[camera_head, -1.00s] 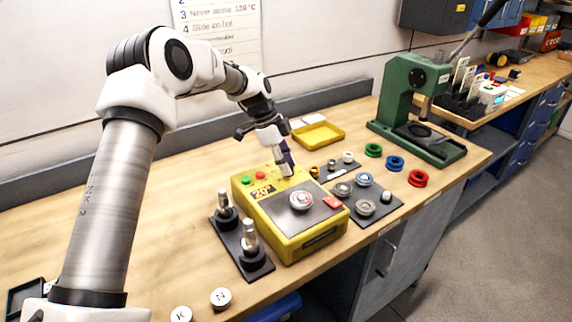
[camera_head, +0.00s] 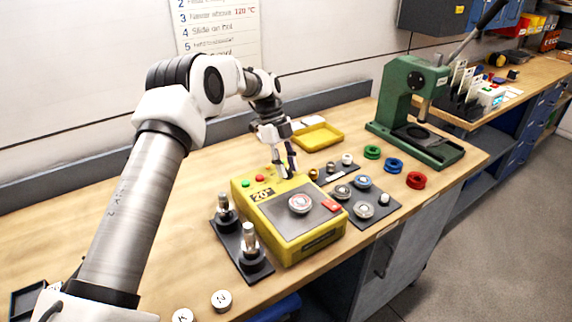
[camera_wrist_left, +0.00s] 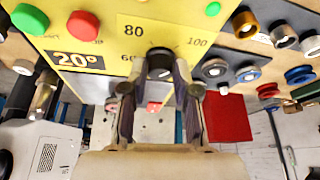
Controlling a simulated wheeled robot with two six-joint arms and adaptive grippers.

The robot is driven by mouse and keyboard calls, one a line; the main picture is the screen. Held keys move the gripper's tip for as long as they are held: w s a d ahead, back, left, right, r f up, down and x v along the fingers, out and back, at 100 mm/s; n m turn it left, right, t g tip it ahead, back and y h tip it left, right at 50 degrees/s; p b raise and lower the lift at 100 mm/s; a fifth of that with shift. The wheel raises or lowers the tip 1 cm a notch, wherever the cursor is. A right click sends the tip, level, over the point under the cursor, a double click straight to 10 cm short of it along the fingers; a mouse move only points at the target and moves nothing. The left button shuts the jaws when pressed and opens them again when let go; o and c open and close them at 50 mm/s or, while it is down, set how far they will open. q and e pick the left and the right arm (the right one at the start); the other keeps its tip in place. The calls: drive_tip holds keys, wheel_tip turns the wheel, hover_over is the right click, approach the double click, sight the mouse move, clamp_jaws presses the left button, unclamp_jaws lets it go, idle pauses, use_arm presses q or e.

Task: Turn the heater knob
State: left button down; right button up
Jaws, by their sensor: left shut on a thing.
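The heater is a yellow box (camera_head: 316,243) on the bench with a grey top plate carrying a round metal piece. Its display (camera_head: 262,195) reads 20°, with a green and a red button behind it. In the left wrist view the black heater knob (camera_wrist_left: 160,63) sits on the yellow panel by marks 60, 80 and 100. My left gripper (camera_head: 284,173) points down at the heater's back edge. Its two fingers (camera_wrist_left: 159,80) are shut on the knob, one at each side, and partly hide it. My right gripper is not in view.
A black stand (camera_head: 240,254) with two metal-topped posts stands left of the heater. A dark tray (camera_head: 374,212) of round parts lies close on its right. Red, blue and green rings, a yellow tray (camera_head: 318,137) and a green press (camera_head: 404,95) stand farther back.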

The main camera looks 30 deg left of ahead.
use_arm(q)
drive_tip(key=shift+s+d+f, duration=0.1)
drive_tip(key=shift+s+f, duration=0.1)
drive_tip(key=shift+f, duration=0.15)
drive_tip(key=c, duration=0.9)
unclamp_jaws()
drive_tip(key=shift+o, duration=0.2)
drive_tip(key=shift+w+r, duration=0.1)
drive_tip(key=shift+w, duration=0.05)
drive_tip(key=shift+r, duration=0.1)
drive_tip(key=v, duration=1.1)
drive_tip(key=shift+r, duration=0.3)
drive_tip(key=shift+w, duration=0.1)
